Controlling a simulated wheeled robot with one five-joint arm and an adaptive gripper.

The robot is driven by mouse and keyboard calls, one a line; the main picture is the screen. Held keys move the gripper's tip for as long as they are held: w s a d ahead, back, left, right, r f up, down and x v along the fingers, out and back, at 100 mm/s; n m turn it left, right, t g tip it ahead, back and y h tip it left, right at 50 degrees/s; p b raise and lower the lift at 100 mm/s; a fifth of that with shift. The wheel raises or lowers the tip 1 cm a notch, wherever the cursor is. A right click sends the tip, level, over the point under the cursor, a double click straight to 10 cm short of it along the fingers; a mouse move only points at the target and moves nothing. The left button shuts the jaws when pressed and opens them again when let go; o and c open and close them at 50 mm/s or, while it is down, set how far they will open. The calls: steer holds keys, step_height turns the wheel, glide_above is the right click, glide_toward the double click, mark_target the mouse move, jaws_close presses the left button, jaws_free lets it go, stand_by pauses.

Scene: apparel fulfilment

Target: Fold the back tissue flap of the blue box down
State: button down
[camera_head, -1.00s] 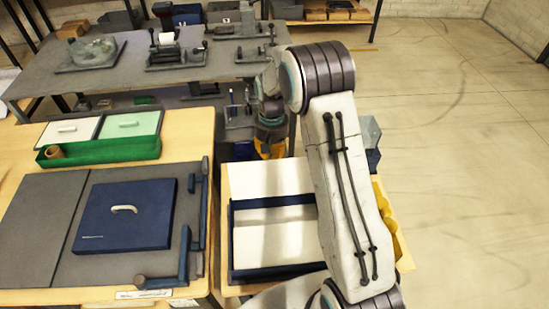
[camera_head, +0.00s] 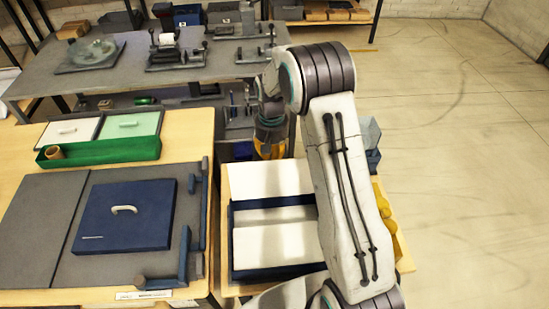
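The blue box (camera_head: 232,245) stands open on a wooden stand right of the workbench, with my arm covering its right side. White tissue shows inside it, with a grey band across the part near the back rim. The back tissue flap (camera_head: 268,179) lies spread out beyond the back rim as a flat white sheet. My gripper (camera_head: 270,152), with yellow-orange parts, is just beyond the far edge of this flap, partly behind my arm. Its fingertips are too small and hidden to judge. A blue lid (camera_head: 150,225) with a white handle lies on a grey mat.
A green tray (camera_head: 100,152) and two small lidded panels are at the back of the workbench (camera_head: 185,150). Blue corner guides (camera_head: 183,255) edge the mat. A grey table (camera_head: 120,75) with fixtures stands behind. Yellow pieces (camera_head: 390,220) are at the stand's right. Floor at right is clear.

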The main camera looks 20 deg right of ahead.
steer(key=s+a+b, duration=0.3)
steer(key=s+b, duration=0.3)
steer(key=s, duration=1)
steer(key=shift+s+a, duration=0.15)
stand_by(0.5)
steer(key=shift+f+b, duration=0.25)
steer(key=shift+b, duration=0.2)
